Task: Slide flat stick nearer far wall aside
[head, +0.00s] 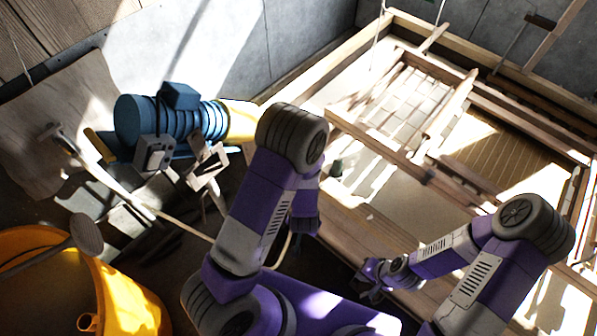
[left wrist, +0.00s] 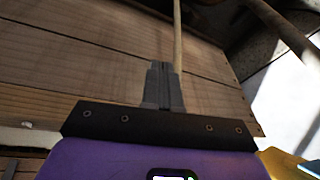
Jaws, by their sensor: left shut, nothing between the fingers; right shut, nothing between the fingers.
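I cannot tell for sure which is the named stick. My right gripper (head: 370,280) is below the frame's near side, apart from both pieces. My left gripper (left wrist: 165,68) is shut and empty in the left wrist view, in front of wooden boards.
A blue motor-like machine (head: 140,120) stands at the left. A yellow tub (head: 130,300) is at the lower left. Grey walls (head: 300,30) close the back. A thin pole (left wrist: 177,35) rises behind my left fingers. Strong sunlight patches blur detail on the mould.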

